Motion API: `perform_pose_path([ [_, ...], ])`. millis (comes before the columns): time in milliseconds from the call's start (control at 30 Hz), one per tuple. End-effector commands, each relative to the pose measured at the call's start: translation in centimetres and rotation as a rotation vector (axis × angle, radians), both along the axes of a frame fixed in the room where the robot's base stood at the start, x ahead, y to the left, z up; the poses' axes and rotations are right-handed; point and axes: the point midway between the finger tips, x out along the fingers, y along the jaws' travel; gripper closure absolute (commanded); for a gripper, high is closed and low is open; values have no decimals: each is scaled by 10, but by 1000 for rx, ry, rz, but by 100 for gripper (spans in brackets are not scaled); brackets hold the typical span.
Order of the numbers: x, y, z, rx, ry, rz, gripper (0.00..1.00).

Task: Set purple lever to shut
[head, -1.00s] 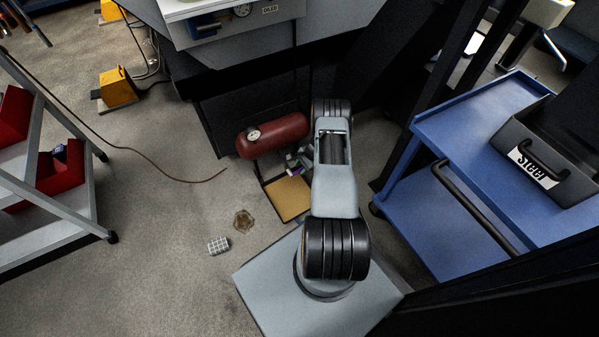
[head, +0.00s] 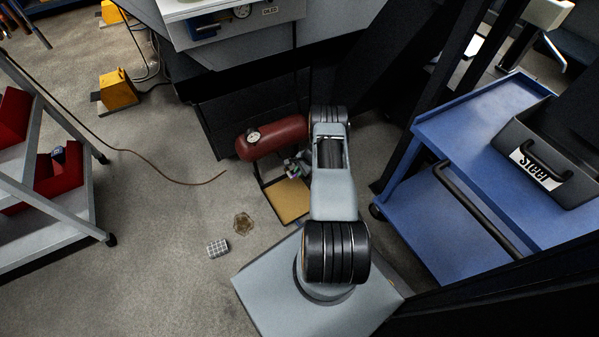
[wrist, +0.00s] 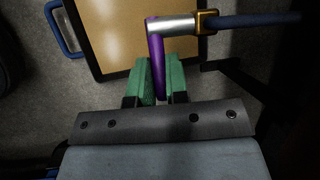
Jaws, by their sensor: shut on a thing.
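The purple lever (wrist: 156,48) shows in the wrist view, joined at its far end to a silver valve stem (wrist: 172,27) with a brass collar (wrist: 205,23). My gripper (wrist: 158,82) has green fingers closed around the lever's near end, one on each side. In the head view my gripper (head: 296,168) is small and partly hidden by my arm, beside the red tank (head: 272,138). The lever is too small there to make out clearly.
A tan-topped tray (head: 287,201) lies below the valve; its blue handle (wrist: 62,30) shows in the wrist view. A blue pipe (wrist: 260,23) runs right from the collar. A blue cart (head: 440,215) stands at right, a shelf rack (head: 45,215) at left.

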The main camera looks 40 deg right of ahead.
Motion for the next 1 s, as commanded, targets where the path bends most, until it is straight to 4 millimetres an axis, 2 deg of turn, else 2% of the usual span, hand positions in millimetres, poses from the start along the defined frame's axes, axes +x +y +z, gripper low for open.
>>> perform_pose_path([
  [267,0,-1,-6,26,-4,-1,100],
  [500,0,-4,-17,183,-26,-2,100],
  [700,0,-4,-17,293,-41,0,100],
  [1000,0,-4,-14,312,-43,0,100],
])
